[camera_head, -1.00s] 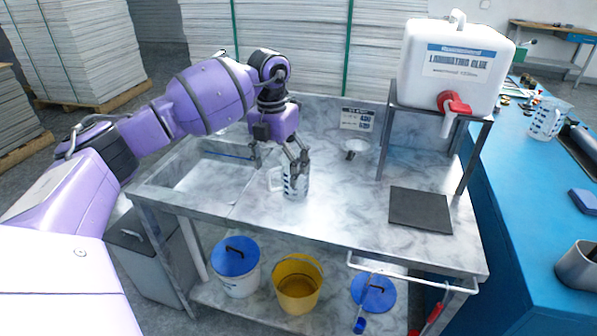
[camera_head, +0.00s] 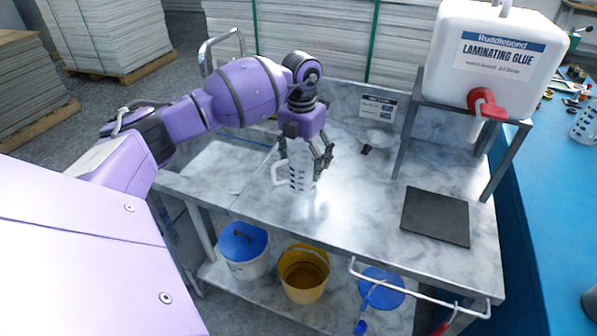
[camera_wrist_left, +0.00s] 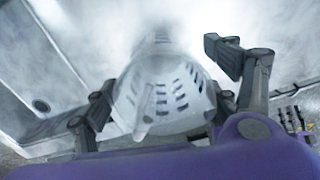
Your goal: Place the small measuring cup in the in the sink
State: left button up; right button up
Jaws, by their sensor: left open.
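The small measuring cup (camera_head: 301,178), clear with dark markings and a handle on its left, stands upright on the marbled counter, right of the sink (camera_head: 212,168). My left gripper (camera_head: 309,160) is open and reaches down over the cup, with a finger on its right side in the head view. In the left wrist view the cup (camera_wrist_left: 165,95) lies between the spread fingers of the gripper (camera_wrist_left: 160,82). The right finger is clearly apart from it; whether the left one touches is unclear. The arm hides part of the sink. My right gripper is not in view.
A glue container (camera_head: 490,65) with a red tap stands on a metal stand at the right. A dark mat (camera_head: 435,215) lies on the counter. Another measuring cup (camera_head: 585,125) is on the blue table. A faucet (camera_head: 208,50) rises behind the sink. Buckets stand below.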

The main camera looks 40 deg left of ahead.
pick_arm(q)
notch_tip(320, 180, down, 2)
jog(key=c, duration=1.3)
jog(key=shift+r, duration=0.1)
jog(key=shift+c, duration=0.2)
